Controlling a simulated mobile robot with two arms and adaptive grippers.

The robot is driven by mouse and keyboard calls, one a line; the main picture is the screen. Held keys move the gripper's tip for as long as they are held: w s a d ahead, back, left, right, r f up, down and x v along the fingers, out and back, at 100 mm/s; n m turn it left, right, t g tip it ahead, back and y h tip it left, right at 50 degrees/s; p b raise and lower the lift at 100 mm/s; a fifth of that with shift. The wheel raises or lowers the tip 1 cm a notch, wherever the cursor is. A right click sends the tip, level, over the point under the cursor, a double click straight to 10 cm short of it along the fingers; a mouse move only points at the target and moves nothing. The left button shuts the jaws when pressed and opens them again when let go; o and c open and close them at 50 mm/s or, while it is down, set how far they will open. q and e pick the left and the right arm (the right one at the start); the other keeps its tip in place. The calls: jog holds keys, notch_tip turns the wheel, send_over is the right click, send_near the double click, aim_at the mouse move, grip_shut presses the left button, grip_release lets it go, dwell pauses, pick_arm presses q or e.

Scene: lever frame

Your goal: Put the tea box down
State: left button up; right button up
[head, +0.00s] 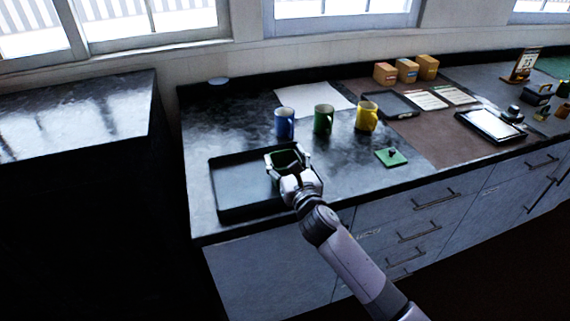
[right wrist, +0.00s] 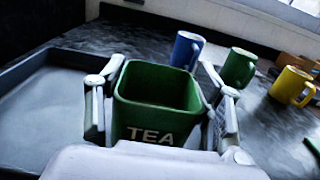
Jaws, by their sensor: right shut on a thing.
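The tea box (right wrist: 150,117) is a green, open-topped box with "TEA" in pale letters on its near wall. In the head view the tea box (head: 284,160) shows at the right end of the black tray (head: 234,183). My right gripper (head: 287,158) is shut on it, with a finger on either side in the right wrist view. The box looks upright and its inside looks empty. Its underside is hidden, so I cannot tell whether it touches the tray. A green square lid with a dark knob (head: 391,157) lies on the counter to the right. My left gripper is not in view.
A blue mug (head: 284,123), a green mug (head: 323,120) and a yellow mug (head: 366,116) stand behind the box. A white sheet (head: 312,98) lies behind them. The tray's left part is bare. Small cardboard boxes (head: 406,70) stand at the back.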

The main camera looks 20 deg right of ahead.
jog(key=shift+f, duration=0.35)
jog(key=shift+f, duration=0.1)
jog(key=o, duration=1.4)
jog(key=shift+f, duration=0.15)
jog(key=shift+o, duration=0.2)
jog(key=shift+r, duration=0.3)
jog(key=s, duration=0.5)
jog(key=s+b, duration=0.1)
jog(key=s, duration=0.4)
jog(key=shift+s+d+f, duration=0.2)
jog(key=shift+s, duration=0.15)
jog(key=shift+s+r, duration=0.1)
jog(key=shift+s, duration=0.6)
